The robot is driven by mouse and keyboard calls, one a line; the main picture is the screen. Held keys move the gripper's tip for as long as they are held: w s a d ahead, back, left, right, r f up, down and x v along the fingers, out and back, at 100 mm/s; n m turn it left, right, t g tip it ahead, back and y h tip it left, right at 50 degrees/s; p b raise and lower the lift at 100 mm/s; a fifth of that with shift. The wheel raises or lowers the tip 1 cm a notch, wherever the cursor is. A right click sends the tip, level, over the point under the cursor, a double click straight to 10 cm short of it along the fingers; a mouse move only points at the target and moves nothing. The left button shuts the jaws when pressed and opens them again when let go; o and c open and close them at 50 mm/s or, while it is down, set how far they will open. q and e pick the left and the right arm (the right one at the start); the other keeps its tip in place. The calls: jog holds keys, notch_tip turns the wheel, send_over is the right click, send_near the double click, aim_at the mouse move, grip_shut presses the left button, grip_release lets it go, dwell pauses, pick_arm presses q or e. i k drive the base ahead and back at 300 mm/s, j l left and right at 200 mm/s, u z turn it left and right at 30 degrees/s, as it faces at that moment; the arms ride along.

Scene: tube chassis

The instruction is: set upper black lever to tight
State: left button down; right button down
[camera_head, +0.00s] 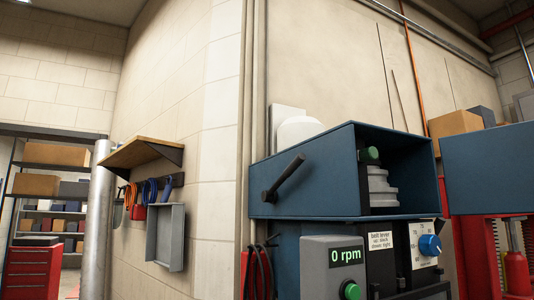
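A black lever (284,178) sits on the left side of a blue metal machine housing (305,186). Its round base is at the lower left and its handle slants up to the right. A small white label (381,241) on the front below the housing reads "belt lever", with smaller lines that seem to say up is slack and down is tight. Neither of my grippers is in view.
The housing is open at the front, showing a stepped grey pulley (380,188). Below are a "0 rpm" display (346,256), a green button (351,291) and a blue knob (430,245). A wall shelf (140,152) and a grey tray (165,237) are at left.

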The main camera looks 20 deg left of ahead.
aim_at(266, 196)
jog(key=j, duration=1.35)
jog(key=k, duration=0.05)
